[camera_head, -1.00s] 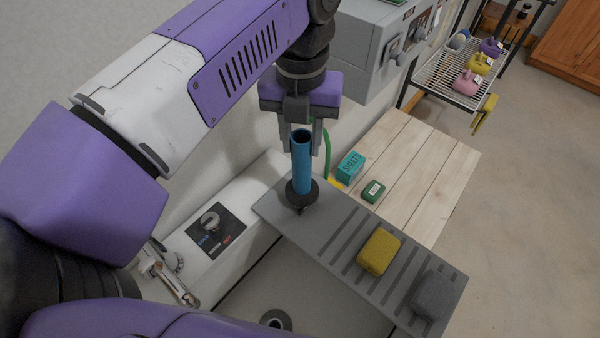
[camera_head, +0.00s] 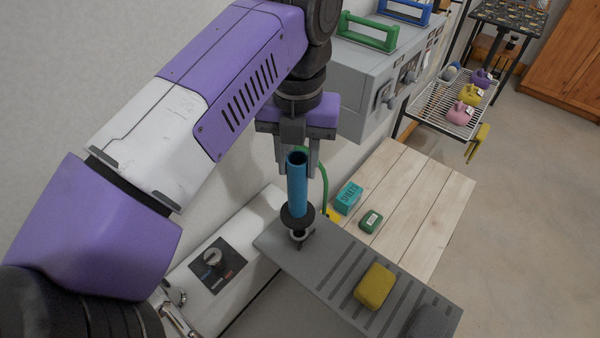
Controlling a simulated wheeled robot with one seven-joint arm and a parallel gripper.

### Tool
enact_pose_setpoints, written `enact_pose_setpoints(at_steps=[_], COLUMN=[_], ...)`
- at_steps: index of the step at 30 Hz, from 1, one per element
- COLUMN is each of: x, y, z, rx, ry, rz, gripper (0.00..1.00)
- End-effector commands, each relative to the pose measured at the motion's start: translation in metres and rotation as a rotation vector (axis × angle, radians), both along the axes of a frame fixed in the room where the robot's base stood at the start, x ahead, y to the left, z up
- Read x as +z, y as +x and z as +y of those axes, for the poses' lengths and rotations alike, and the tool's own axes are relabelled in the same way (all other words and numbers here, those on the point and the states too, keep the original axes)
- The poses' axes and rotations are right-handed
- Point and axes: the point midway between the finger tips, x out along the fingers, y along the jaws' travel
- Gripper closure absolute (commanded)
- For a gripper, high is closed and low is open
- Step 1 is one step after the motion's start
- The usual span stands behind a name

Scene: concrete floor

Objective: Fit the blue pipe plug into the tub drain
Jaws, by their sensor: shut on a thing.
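The blue pipe plug (camera_head: 297,188) is an upright blue tube, open at the top, with a wide black collar near its bottom. My gripper (camera_head: 296,166) is shut on its upper part, one finger on each side. The plug is over the back left end of a grey slotted board (camera_head: 325,258) laid across the tub (camera_head: 277,315). A pale ring and dark foot show under the collar. I cannot tell whether they belong to the plug or the board. The drain is not in view now; only a little of the tub's inside shows at the bottom.
A yellow block (camera_head: 374,287) lies on the board. A teal box (camera_head: 348,198) and a green block (camera_head: 370,220) sit on the wooden top (camera_head: 428,200) behind. A tap panel (camera_head: 215,262) is on the left rim. A grey cabinet (camera_head: 372,75) hangs behind my gripper.

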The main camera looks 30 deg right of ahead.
Motion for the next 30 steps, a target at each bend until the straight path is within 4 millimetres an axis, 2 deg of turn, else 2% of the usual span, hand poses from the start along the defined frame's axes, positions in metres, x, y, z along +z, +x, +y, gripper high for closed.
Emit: enact_pose_setpoints(at_steps=[1, 6, 25, 30], x=[0.012, 0.018, 0.013, 0.000], y=[0.000, -0.001, -0.001, -0.001], z=[-0.002, -0.001, -0.001, -0.001], rx=[0.002, 0.009, 0.011, 0.012], ry=[-0.005, -0.003, -0.001, -0.003], rz=[0.002, 0.004, 0.003, 0.006], gripper=[1.00, 1.00, 1.00, 1.00])
